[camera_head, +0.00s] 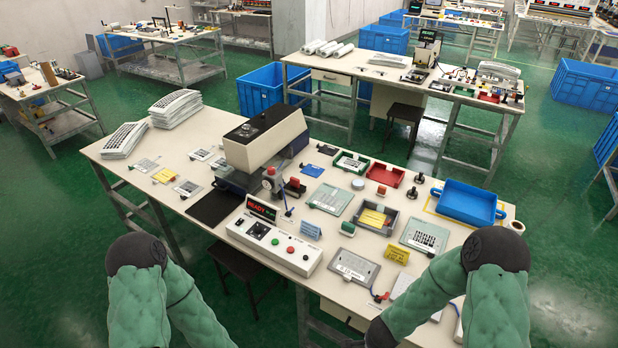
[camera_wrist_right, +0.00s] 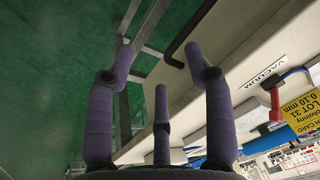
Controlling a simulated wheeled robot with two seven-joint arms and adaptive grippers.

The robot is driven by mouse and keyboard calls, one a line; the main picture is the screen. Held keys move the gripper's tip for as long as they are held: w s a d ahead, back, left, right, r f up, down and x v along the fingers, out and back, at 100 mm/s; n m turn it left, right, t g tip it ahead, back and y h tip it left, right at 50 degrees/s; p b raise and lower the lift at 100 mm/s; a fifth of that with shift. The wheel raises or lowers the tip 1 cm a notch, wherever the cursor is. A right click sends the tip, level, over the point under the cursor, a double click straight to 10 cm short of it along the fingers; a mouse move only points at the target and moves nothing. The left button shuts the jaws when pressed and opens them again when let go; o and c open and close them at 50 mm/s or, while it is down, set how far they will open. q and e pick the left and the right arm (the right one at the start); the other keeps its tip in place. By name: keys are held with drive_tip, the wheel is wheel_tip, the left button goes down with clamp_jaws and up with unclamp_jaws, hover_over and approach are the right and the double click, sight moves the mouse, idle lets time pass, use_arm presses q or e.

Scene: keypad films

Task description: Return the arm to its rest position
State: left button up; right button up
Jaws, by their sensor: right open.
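My right arm (camera_head: 480,290) comes in from the lower right, bent at a dark elbow joint, its forearm reaching over the bench's front right edge. In the right wrist view my right gripper (camera_wrist_right: 159,62) has its purple fingers spread, with nothing between them. It is beside the bench edge, with green floor and metal legs beyond. My left arm (camera_head: 150,290) shows at the lower left, bent and in front of the bench. My left gripper is outside both views.
The bench (camera_head: 120,170) carries a press machine (camera_head: 265,140), a control box (camera_head: 275,245), a blue tray (camera_head: 467,202) and several cards. A yellow lot card (camera_wrist_right: 302,114) and a vacuum label (camera_wrist_right: 268,75) lie near my right gripper. A stool stands under the bench.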

drive_tip(key=s+a+f+n+g+y+b, duration=0.2)
drive_tip(key=s+a+f+n+y+b, duration=0.2)
drive_tip(key=s+a+f+n, duration=0.3)
drive_tip(key=s+a+n+y, duration=0.1)
drive_tip(key=s+a, duration=0.2)
drive_tip(key=s, duration=0.1)
drive_tip(key=shift+s+a+f+n, duration=0.2)
drive_tip(key=shift+f+n, duration=0.05)
drive_tip(key=shift+n, duration=0.05)
